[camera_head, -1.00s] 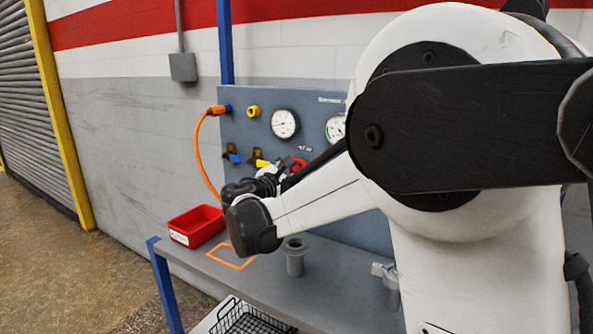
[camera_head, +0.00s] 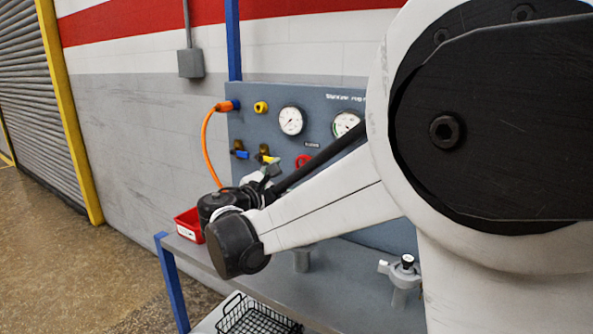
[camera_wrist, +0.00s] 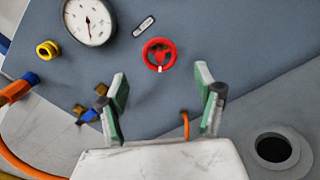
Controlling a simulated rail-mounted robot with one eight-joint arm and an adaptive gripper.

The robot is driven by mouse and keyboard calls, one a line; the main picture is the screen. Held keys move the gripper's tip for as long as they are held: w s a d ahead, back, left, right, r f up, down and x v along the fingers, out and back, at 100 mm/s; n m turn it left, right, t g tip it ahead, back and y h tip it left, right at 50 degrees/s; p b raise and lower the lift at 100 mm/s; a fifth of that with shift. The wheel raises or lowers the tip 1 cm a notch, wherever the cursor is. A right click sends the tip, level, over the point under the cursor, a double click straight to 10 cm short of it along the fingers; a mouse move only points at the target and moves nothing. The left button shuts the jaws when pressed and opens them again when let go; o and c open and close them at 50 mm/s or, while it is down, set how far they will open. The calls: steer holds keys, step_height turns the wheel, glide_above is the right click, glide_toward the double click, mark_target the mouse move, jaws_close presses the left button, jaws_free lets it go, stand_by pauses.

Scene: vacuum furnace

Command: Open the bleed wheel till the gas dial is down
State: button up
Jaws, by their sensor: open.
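The red bleed wheel (camera_wrist: 159,55) is on the grey panel in the wrist view, ahead of my gripper (camera_wrist: 164,100) and between the lines of its fingers. My gripper is open and empty, with green pads facing each other, apart from the wheel. In the head view the wheel (camera_head: 304,161) shows only in part beside my arm. A white round dial (camera_wrist: 89,20) with a dark needle sits up and left of the wheel; it also shows in the head view (camera_head: 291,121). A second dial (camera_head: 345,124) is to its right, partly hidden by my arm. I cannot tell which is the gas dial.
An orange hose (camera_head: 206,145) hangs from the panel's left edge, near blue and yellow valve handles (camera_head: 239,153). A red bin (camera_head: 188,224) and grey fittings (camera_head: 404,275) stand on the bench. A black wire basket (camera_head: 255,316) is below.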

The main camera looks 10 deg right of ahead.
steer(key=shift+v, duration=2)
steer(key=s+d+f+m+g+y+p, duration=0.1)
steer(key=s+d+f+m+g+y, duration=0.2)
steer(key=s+d, duration=0.35)
steer(key=s+d+f+m+g+y+p, duration=0.1)
steer(key=s+d+m+g+y, duration=0.1)
steer(key=s+d+m, duration=0.4)
steer(key=s+a+f+m+y+p, duration=0.1)
steer(key=s+a+f+m+y, duration=0.1)
steer(key=s+m, duration=0.4)
steer(key=s+a+f+m+y, duration=0.1)
steer(key=s+f+m+y, duration=0.2)
steer(key=s, duration=1)
steer(key=m+y, duration=0.2)
steer(key=m, duration=0.1)
steer(key=shift+s+a+f+g+y+p, duration=0.25)
steer(key=shift+a+f+g+y+p, duration=0.05)
steer(key=shift+a+f+g+p, duration=0.1)
